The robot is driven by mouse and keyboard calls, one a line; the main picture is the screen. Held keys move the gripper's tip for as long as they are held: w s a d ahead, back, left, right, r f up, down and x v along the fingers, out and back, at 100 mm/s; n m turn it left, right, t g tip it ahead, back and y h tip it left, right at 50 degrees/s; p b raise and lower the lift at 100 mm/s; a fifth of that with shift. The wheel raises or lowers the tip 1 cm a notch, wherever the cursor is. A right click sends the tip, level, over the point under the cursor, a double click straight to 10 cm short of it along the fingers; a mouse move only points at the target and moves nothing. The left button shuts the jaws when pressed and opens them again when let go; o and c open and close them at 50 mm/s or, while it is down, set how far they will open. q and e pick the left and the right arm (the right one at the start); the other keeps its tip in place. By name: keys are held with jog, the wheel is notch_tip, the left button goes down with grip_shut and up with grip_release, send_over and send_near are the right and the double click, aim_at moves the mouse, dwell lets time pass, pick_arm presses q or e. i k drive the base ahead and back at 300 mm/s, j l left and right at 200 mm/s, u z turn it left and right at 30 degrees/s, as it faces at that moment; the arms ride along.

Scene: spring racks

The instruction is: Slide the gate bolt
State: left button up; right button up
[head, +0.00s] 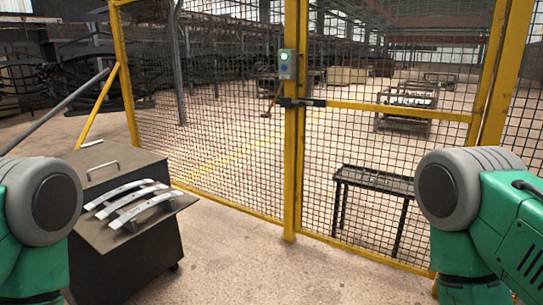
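A yellow-framed wire mesh gate (400,105) stands in a mesh fence ahead of me. A dark bolt (301,102) lies horizontally across the gate's left edge and the yellow post (291,180), at mid-height. Its exact position in its keeper is too small to tell. A small grey box with a green mark (287,64) is fixed to the post just above the bolt. Only upper parts of my green and grey arms show at the left and right edges. Neither gripper is in view, and nothing of mine touches the bolt.
A dark cabinet (120,250) at the left carries curved metal spring leaves (128,203). A black bench (372,180) and a rack (408,104) are beyond the mesh. The concrete floor (240,270) before the gate is clear.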

aim_at(301, 104)
jog(key=i+j+z, duration=0.35)
jog(key=j, duration=0.25)
jog(key=i+j+z, duration=0.2)
jog(key=i+j, duration=0.15)
jog(key=i+j+z, duration=0.15)
jog(key=j, duration=0.25)
jog(key=z, duration=4.65)
jog(key=k+j+z, duration=0.15)
jog(key=z, duration=0.25)
jog(key=k+j+z, duration=0.2)
jog(key=z, duration=0.15)
jog(key=k+z, duration=0.25)
jog(key=z, duration=0.15)
jog(key=k+z, duration=0.2)
jog(key=z, duration=0.15)
jog(key=k+j+u, duration=0.15)
jog(key=k, duration=0.2)
jog(key=k+u, duration=0.2)
jog(key=k, duration=0.15)
jog(key=k+l+u, duration=0.1)
jog(key=u, duration=0.4)
jog(key=k+u, duration=0.3)
jog(key=u, duration=0.15)
jog(key=k+u, duration=0.15)
jog(key=u, duration=0.35)
jog(key=k+j+u, duration=0.15)
jog(key=u, duration=0.3)
jog(key=k+u, duration=0.15)
jog(key=u, duration=2.05)
